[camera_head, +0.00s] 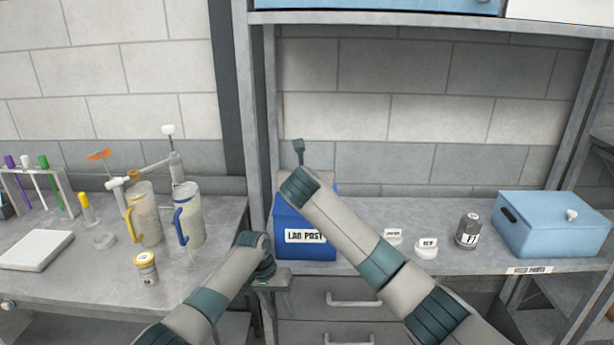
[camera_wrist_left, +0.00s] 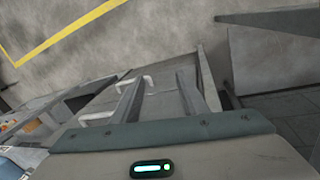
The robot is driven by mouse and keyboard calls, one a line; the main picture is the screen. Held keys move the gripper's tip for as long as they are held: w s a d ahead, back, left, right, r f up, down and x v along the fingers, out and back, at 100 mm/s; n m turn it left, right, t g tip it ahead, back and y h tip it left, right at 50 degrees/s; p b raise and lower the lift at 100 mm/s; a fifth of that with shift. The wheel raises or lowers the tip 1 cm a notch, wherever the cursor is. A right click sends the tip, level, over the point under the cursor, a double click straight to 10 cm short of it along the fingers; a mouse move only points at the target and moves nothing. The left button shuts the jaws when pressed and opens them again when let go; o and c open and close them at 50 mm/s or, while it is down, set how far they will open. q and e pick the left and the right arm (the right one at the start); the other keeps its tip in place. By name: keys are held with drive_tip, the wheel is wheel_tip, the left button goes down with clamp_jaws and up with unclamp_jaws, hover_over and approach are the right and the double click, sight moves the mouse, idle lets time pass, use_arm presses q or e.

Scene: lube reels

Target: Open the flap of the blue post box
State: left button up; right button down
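The blue post box (camera_head: 288,218), labelled LAB POST, stands on the right-hand bench beside the grey upright. My right arm crosses in front of its upper right part, so its flap cannot be made out. A small dark piece on a thin stem (camera_head: 299,150) rises above the arm's end; I cannot tell what it belongs to. My right gripper's fingers are not clearly seen. My left gripper (camera_head: 272,281) is at the bench's front edge, below and left of the box. In the left wrist view its two fingers (camera_wrist_left: 158,97) are apart with nothing between them.
Right of the box are white-lidded pieces (camera_head: 426,247), a dark jar (camera_head: 468,231) and a light-blue box (camera_head: 552,226). Left bench holds jugs (camera_head: 188,216), a small jar (camera_head: 146,268) and a tube rack (camera_head: 35,190). Drawers with handles (camera_head: 350,299) are below.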

drive_tip(key=shift+a, duration=0.15)
use_arm(q)
drive_tip(key=s+a+f, duration=0.3)
drive_tip(key=s+f, duration=0.5)
drive_tip(key=f, duration=0.4)
drive_tip(key=s+a+f+n+t+y, duration=0.1)
drive_tip(key=s+a+f, duration=0.2)
drive_tip(key=s+f, duration=0.75)
drive_tip(key=s+a+f, duration=0.3)
drive_tip(key=s+f, duration=0.4)
drive_tip(key=f, duration=0.6)
use_arm(e)
drive_tip(key=shift+s, duration=0.1)
use_arm(q)
drive_tip(key=s+a+f, duration=0.2)
drive_tip(key=s+f, duration=0.2)
drive_tip(key=s, duration=0.9)
drive_tip(key=s+a+f+y, duration=0.1)
drive_tip(key=s+f, duration=0.3)
drive_tip(key=s, duration=1)
drive_tip(key=s+a+f+m, duration=0.1)
drive_tip(key=s+a+f, duration=0.2)
drive_tip(key=s, duration=1.1)
drive_tip(key=shift+a+f+y, duration=0.3)
drive_tip(key=shift+a+f, duration=0.05)
drive_tip(key=shift+f, duration=0.5)
use_arm(e)
drive_tip(key=shift+r, duration=0.15)
